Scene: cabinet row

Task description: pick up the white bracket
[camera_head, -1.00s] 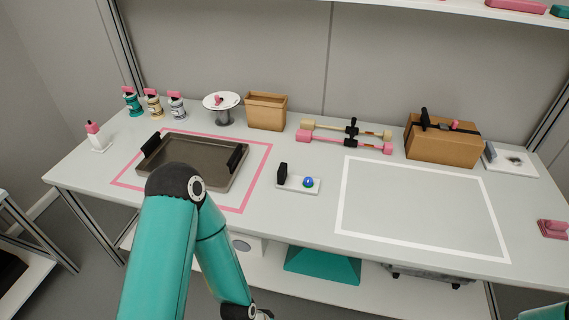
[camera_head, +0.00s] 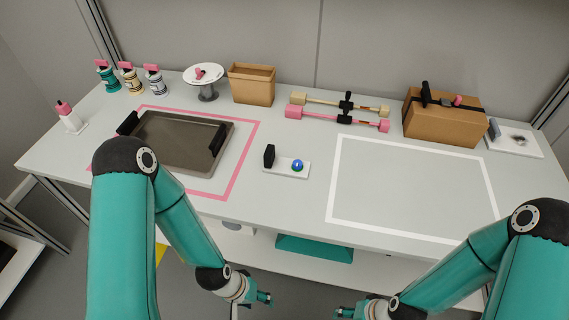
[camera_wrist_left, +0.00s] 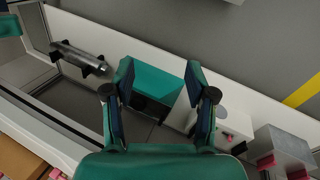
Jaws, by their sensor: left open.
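I cannot make out a clear white bracket in either view. My left gripper (camera_head: 264,298) is in front of the table, below its front edge, at the bottom of the head view. In the left wrist view its two fingers (camera_wrist_left: 160,90) are spread with nothing held between them. They point toward the lower shelf, with a teal bin (camera_wrist_left: 157,82) beyond them. My right gripper (camera_head: 346,311) is at the bottom edge of the head view, partly cut off. Its jaws are too small to read.
The table holds a dark tray (camera_head: 180,142) in a pink outline, a white plate (camera_head: 280,169) with a black block and blue ball, a cardboard box (camera_head: 440,118) and an open brown bin (camera_head: 252,85). The white-outlined area (camera_head: 405,190) is empty. A white box (camera_wrist_left: 233,124) shows below.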

